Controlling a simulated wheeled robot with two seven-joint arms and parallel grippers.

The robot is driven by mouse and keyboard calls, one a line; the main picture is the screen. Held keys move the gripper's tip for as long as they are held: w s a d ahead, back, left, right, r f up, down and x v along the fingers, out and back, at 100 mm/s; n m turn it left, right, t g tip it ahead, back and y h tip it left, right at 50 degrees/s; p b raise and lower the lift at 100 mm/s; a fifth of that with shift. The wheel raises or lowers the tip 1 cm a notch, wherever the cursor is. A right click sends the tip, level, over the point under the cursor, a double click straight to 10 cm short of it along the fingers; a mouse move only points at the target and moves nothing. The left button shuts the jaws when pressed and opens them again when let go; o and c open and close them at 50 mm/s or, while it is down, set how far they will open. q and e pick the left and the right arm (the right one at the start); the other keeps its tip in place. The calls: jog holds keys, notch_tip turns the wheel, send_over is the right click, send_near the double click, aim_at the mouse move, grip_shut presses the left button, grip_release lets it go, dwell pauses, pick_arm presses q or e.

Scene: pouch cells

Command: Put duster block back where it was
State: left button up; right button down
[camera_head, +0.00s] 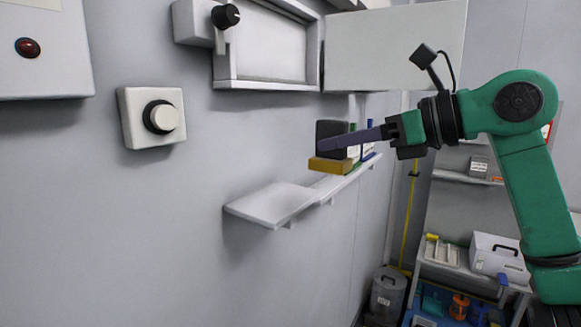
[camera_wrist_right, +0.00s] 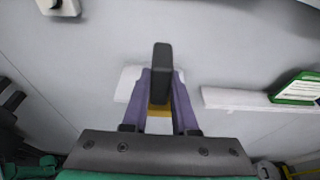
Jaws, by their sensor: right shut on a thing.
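The duster block (camera_head: 329,164) has a dark upright upper part and a yellow base. My right gripper (camera_head: 326,145) is shut on the dark part with its purple fingers, one on each side. In the right wrist view the duster block (camera_wrist_right: 161,68) stands between the two fingertips (camera_wrist_right: 160,85), with a little yellow showing below. In the head view the block appears just above the white wall shelf (camera_head: 268,206); I cannot tell whether it touches it. My left gripper is not in view.
Bottles or books (camera_head: 367,140) stand on the shelf's far part, behind the block. The shelf's near end is bare. A wall cabinet (camera_head: 268,85) with an open door (camera_head: 395,50) is above. A wall knob (camera_head: 160,117) is at left. A storage rack (camera_head: 460,265) stands at lower right.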

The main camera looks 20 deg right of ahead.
jog(key=w+a+r+p, duration=0.1)
jog(key=w+a+p, duration=0.2)
jog(key=w+a, duration=0.35)
jog(key=f, duration=0.7)
jog(key=shift+a+f+p, duration=0.1)
jog(key=shift+a+p, duration=0.15)
jog(key=shift+p, duration=0.1)
jog(key=shift+f+b, duration=0.3)
jog(key=shift+f, duration=0.15)
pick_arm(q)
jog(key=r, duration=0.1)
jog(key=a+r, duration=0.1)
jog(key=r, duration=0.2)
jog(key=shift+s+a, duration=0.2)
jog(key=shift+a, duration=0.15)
pick_arm(e)
jog(key=c, duration=0.7)
grip_release()
jog(key=shift+r, duration=0.1)
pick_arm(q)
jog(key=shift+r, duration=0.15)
pick_arm(e)
jog(key=shift+r, duration=0.1)
